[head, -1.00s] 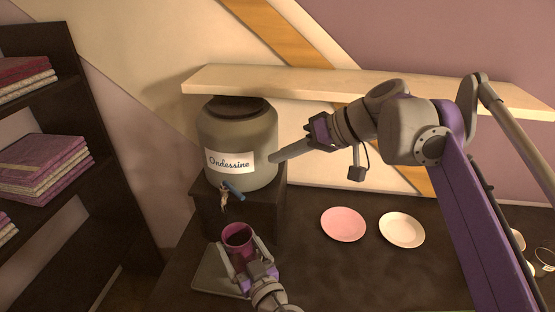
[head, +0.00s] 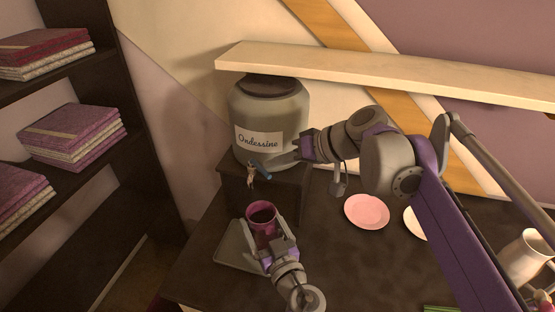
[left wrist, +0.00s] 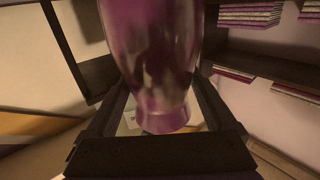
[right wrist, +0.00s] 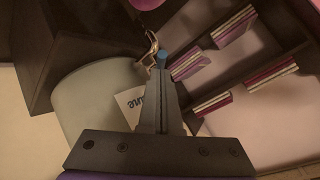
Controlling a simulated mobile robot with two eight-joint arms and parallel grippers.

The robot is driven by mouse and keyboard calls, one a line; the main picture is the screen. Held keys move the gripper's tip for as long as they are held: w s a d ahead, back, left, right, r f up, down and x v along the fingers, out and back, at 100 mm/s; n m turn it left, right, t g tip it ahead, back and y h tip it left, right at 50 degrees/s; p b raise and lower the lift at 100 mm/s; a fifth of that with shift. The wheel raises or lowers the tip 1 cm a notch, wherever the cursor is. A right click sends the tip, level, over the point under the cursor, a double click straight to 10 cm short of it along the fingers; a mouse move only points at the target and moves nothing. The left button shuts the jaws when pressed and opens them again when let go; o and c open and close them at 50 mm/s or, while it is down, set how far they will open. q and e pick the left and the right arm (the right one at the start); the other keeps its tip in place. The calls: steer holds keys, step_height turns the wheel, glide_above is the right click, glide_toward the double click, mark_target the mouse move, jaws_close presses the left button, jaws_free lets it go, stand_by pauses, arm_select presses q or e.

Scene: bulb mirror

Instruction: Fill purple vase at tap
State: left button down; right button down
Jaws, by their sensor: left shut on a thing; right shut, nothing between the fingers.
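The purple vase (head: 261,213) stands upright below the tap, over a grey tray; its open mouth shows dark inside. My left gripper (head: 268,243) is shut on the vase from the front; the vase also fills the middle of the left wrist view (left wrist: 155,60). The tap (head: 251,178) with its blue handle (head: 262,172) sits low on the front of a big grey jar (head: 272,115) labelled "Ondessine". My right gripper (head: 278,161) is shut and empty beside the jar's front. In the right wrist view its closed fingers (right wrist: 162,72) point at the blue handle (right wrist: 162,57). I cannot tell whether they touch. No water stream shows.
The jar stands on a dark box (head: 285,188) under a pale shelf (head: 390,75). The grey tray (head: 232,250) lies on the dark table. A pink plate (head: 367,212), a cream plate (head: 415,222) and a white jug (head: 526,257) are to the right. A bookshelf stands at left.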

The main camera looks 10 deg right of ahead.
steer(key=shift+s+a+m+t+h, duration=0.55)
steer(key=shift+a+m+t+h, duration=0.2)
steer(key=shift+m, duration=0.25)
steer(key=shift+s+a, duration=0.35)
steer(key=shift+a, duration=0.25)
